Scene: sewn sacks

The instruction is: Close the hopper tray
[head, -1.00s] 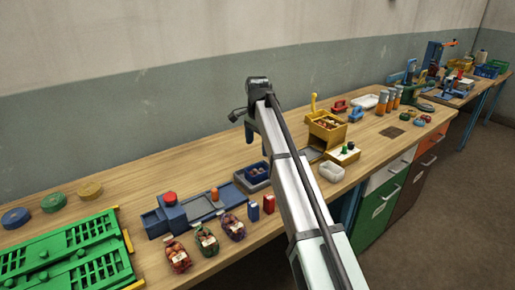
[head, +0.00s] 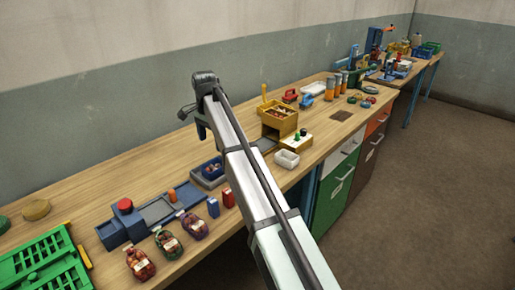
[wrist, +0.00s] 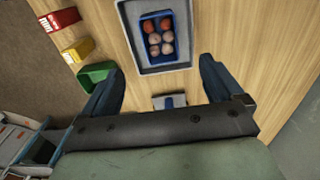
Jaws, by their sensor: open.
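A yellow hopper-like unit (head: 281,117) filled with small items stands on the bench, right of my arm in the head view. A flat grey piece (head: 265,144) extends at its lower left, partly hidden behind my arm. I cannot tell for sure whether this is the hopper tray. My gripper (wrist: 160,90) is open and empty, its two dark blue fingers wide apart above the bench. In the head view my gripper (head: 201,130) hangs left of the yellow unit, apart from it. A small grey and blue piece (wrist: 170,101) shows between the fingers in the wrist view.
A blue tray of round items (wrist: 160,38) sits in a grey tray (wrist: 128,12); red (wrist: 59,19), yellow (wrist: 78,49) and green (wrist: 97,72) pieces lie beside it.

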